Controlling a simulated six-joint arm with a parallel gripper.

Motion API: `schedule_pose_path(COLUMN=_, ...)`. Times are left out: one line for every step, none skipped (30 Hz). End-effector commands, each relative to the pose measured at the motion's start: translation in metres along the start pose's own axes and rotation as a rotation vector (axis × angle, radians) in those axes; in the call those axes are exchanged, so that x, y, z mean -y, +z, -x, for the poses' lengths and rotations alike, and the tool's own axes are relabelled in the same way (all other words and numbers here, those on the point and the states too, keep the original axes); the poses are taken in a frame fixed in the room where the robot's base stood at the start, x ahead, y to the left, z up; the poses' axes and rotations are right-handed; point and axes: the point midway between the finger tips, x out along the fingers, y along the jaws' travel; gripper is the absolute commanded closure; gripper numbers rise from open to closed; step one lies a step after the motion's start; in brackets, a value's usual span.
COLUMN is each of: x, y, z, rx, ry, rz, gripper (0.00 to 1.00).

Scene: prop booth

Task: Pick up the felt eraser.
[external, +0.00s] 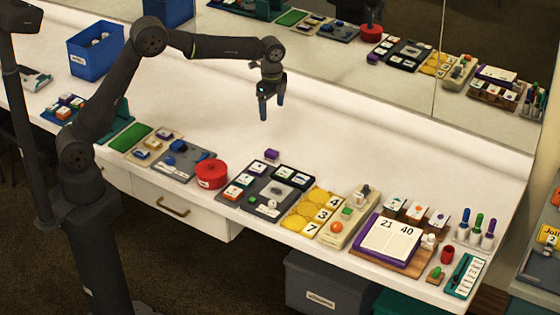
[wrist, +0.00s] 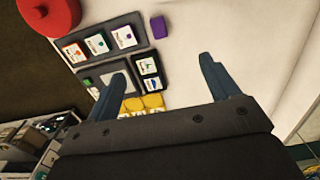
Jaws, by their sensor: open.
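A small purple block (external: 272,154), which looks like the felt eraser, lies on the white counter just behind a dark grey card board (external: 262,186). The purple block also shows in the wrist view (wrist: 159,27), near the top middle, beyond my fingertips and apart from them. My gripper (external: 271,106) hangs above the counter, fingers pointing down, behind and above the purple block in the external view. Its two blue fingers are spread, with nothing between them, in the wrist view (wrist: 162,70).
A red round tin (external: 211,174) stands left of the card board. Yellow number tiles (external: 318,210) and a flip calendar (external: 391,238) lie to the right. A blue bin (external: 96,50) stands at far left. A mirror backs the counter, whose rear strip is clear.

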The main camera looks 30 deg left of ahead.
Motion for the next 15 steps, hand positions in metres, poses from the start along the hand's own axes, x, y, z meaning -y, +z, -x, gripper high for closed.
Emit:
schedule_pose_path(x=0.0000, y=0.0000, z=-0.0001, rx=0.000, ry=0.000, rz=0.000, gripper=0.29)
schedule_pose_path(x=0.0000, y=0.0000, z=-0.0002, rx=0.000, ry=0.000, rz=0.000, gripper=0.35)
schedule_pose_path(x=0.0000, y=0.0000, z=-0.0002, rx=0.000, ry=0.000, rz=0.000, gripper=0.43)
schedule_pose_path(x=0.0000, y=0.0000, z=-0.0002, rx=0.000, ry=0.000, rz=0.000, gripper=0.49)
schedule_pose_path(x=0.0000, y=0.0000, z=-0.0002, rx=0.000, ry=0.000, rz=0.000, gripper=0.55)
schedule_pose_path(x=0.0000, y=0.0000, z=-0.0002, rx=0.000, ry=0.000, rz=0.000, gripper=0.60)
schedule_pose_path(x=0.0000, y=0.0000, z=-0.0002, rx=0.000, ry=0.000, rz=0.000, gripper=0.60)
schedule_pose_path(x=0.0000, y=0.0000, z=-0.0002, rx=0.000, ry=0.000, rz=0.000, gripper=0.60)
schedule_pose_path(x=0.0000, y=0.0000, z=-0.0002, rx=0.000, ry=0.000, rz=0.000, gripper=0.60)
schedule_pose_path(x=0.0000, y=0.0000, z=-0.0002, rx=0.000, ry=0.000, rz=0.000, gripper=0.60)
schedule_pose_path(x=0.0000, y=0.0000, z=-0.0002, rx=0.000, ry=0.000, rz=0.000, gripper=0.60)
schedule_pose_path(x=0.0000, y=0.0000, z=-0.0002, rx=0.000, ry=0.000, rz=0.000, gripper=0.60)
schedule_pose_path(x=0.0000, y=0.0003, z=-0.0003, rx=-0.001, ry=0.000, rz=0.000, gripper=0.60)
schedule_pose_path(x=0.0000, y=0.0015, z=-0.0007, rx=-0.005, ry=0.002, rz=0.000, gripper=0.60)
schedule_pose_path(x=0.0001, y=0.0049, z=-0.0017, rx=-0.017, ry=0.006, rz=-0.003, gripper=0.60)
